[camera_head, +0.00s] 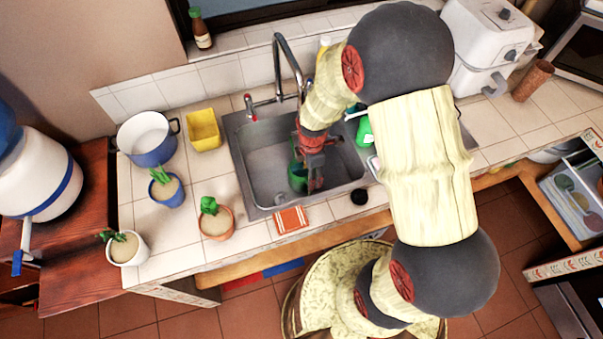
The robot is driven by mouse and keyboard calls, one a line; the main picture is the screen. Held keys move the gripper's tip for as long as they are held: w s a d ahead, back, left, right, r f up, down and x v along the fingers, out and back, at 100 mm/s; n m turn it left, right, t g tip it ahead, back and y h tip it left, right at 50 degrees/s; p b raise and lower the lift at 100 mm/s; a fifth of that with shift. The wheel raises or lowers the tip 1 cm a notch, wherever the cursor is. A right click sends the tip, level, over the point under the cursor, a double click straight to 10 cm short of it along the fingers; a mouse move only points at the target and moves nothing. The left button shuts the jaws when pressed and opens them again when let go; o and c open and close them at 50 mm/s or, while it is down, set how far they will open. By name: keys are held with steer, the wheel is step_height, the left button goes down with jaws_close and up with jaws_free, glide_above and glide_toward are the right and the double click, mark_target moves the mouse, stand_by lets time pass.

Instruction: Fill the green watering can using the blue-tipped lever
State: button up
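The green watering can (297,177) appears in the left basin of the metal sink, partly hidden by my gripper. My gripper (314,182) reaches down into the sink at the can's right side. Whether its fingers touch or hold the can is too small to tell. The tall curved faucet (279,62) stands behind the sink. A red-tipped lever (249,104) is at the faucet's left. My arm covers the area to the faucet's right, and no blue tip is clearly visible there.
A blue-white pot (147,140), a yellow container (204,130) and potted plants (216,220) stand left of the sink (233,126). An orange-striped sponge (291,219) lies at its front edge. A green bottle (364,132) is right of my gripper. A white appliance (487,40) stands at the back right.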

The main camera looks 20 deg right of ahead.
steer(key=shift+s+f, duration=0.1)
steer(key=shift+f, duration=0.7)
step_height(320, 180, down, 11)
steer(key=shift+r+b, duration=0.1)
steer(key=shift+b, duration=1.05)
steer(key=shift+c, duration=1.1)
steer(key=c, duration=1.1)
steer(key=shift+w+r, duration=0.1)
steer(key=shift+w, duration=0.1)
jaws_close()
